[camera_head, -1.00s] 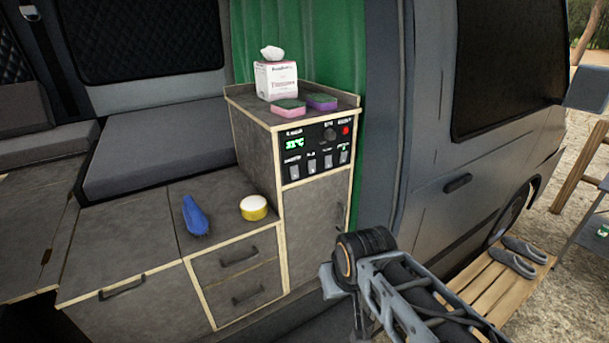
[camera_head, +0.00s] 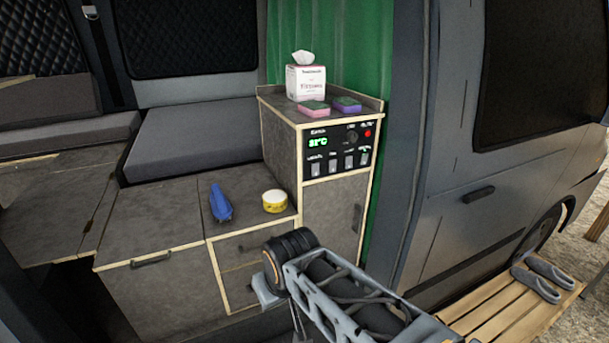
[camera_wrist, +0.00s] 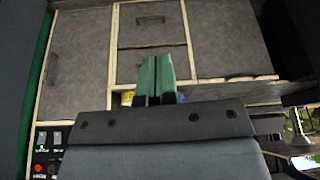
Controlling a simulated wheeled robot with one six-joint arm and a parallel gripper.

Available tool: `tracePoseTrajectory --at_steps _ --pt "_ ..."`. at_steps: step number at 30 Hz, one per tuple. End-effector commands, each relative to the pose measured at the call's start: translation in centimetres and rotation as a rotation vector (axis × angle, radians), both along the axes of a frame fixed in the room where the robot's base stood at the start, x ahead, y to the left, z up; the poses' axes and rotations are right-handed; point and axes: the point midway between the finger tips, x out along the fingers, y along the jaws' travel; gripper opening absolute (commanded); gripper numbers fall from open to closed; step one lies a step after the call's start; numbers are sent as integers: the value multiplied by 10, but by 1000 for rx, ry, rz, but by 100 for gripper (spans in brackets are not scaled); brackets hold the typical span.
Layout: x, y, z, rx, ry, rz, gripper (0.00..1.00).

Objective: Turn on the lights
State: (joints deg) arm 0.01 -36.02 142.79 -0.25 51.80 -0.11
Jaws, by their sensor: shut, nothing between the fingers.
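The control panel (camera_head: 340,148) is on the front of the grey cabinet. It has a green temperature display (camera_head: 318,142), a round dial (camera_head: 352,136), a red button (camera_head: 368,133) and a row of rocker switches (camera_head: 333,166). Their labels are too small to read surely. In the wrist view part of the control panel (camera_wrist: 48,152) shows at the lower left, with its red button (camera_wrist: 39,168). My gripper (camera_wrist: 157,62) is shut and empty in the wrist view, apart from the panel. In the head view my arm is below and left of the panel.
A tissue box (camera_head: 306,82) and two sponges (camera_head: 328,106) stand on the cabinet top. A blue brush (camera_head: 221,206) and a yellow-sided round tin (camera_head: 275,201) lie on the lower counter. The van door (camera_head: 450,170) is at the right, with shoes (camera_head: 537,283) on a wooden step.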

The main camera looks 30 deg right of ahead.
Motion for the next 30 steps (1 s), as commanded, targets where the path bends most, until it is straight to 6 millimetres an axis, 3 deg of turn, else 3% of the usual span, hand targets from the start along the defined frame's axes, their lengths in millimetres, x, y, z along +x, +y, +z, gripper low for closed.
tracePoseTrajectory --at_steps 6,10,14,19,24,27,30 --pt "4 -2 0 12 -3 -28 0" --pt "32 -23 22 111 -37 -241 0" --pt "80 -71 60 303 -112 -620 0" --pt "124 -154 104 562 -227 -1066 0" --pt "140 -222 133 753 -323 -1345 0" --pt "142 -244 142 816 -355 -1426 0" --pt "143 -253 146 844 -369 -1459 0"
